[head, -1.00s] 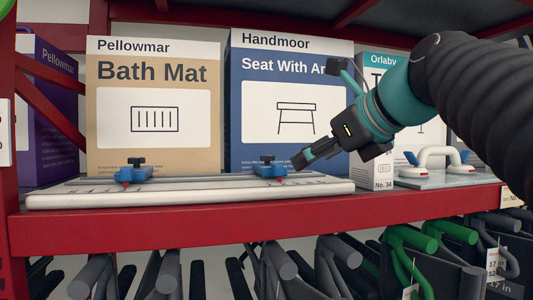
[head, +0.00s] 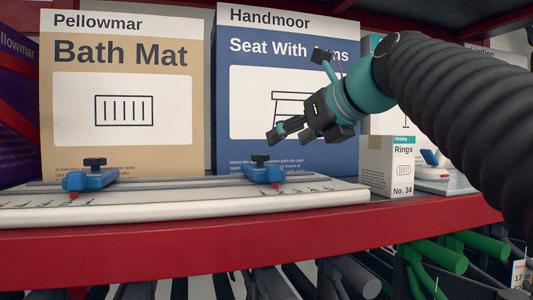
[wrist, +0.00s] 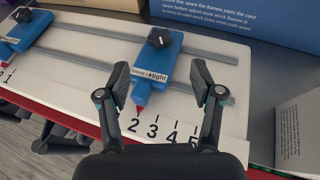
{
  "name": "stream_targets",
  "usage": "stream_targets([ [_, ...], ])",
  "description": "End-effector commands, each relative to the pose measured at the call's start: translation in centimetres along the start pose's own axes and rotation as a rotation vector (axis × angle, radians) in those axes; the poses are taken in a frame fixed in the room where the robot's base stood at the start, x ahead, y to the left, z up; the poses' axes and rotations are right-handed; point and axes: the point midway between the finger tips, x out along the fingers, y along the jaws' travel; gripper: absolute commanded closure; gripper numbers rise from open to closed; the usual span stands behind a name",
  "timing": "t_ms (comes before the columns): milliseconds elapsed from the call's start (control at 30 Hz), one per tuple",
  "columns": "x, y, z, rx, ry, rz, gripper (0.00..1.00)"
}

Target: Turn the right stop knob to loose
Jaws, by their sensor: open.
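The right stop (head: 263,174) is a blue block on the white slotted board (head: 330,194), with a black knob (head: 261,158) on top. In the wrist view the knob (wrist: 159,38) shows beyond my fingertips, and the label on the block (wrist: 150,74) has an arrow towards "tight". The stop's red pointer is near the 2. The left stop (head: 90,179) is a like blue block with its own black knob (head: 95,163). My gripper (head: 274,136) is open and empty, above and slightly right of the right knob, apart from it. In the wrist view its fingers (wrist: 158,92) stand either side of the block's near end.
The board lies on a red-edged shelf (head: 250,240). A bath mat box (head: 125,75) and a blue seat box (head: 285,70) stand close behind it. A small rings box (head: 388,167) stands at the board's right end. Dark and green hangers hang below.

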Motion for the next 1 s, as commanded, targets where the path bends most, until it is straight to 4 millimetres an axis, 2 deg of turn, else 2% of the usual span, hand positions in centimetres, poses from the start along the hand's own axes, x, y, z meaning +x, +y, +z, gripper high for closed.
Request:
stream_targets([
  [33, 1.2, 0.2, -0.1, -0.001, 0.003, 0.006, 0.34],
  [200, 4.3, 0.1, -0.1, -0.001, 0.003, 0.003, 0.34],
  [500, 8.1, -0.1, -0.1, 0.001, 0.001, -0.002, 0.34],
  [933, 8.8, -0.2, -0.1, 0.001, 0.0, -0.004, 0.34],
  [1000, 8.8, -0.2, -0.1, 0.001, 0.0, -0.004, 0.52],
])
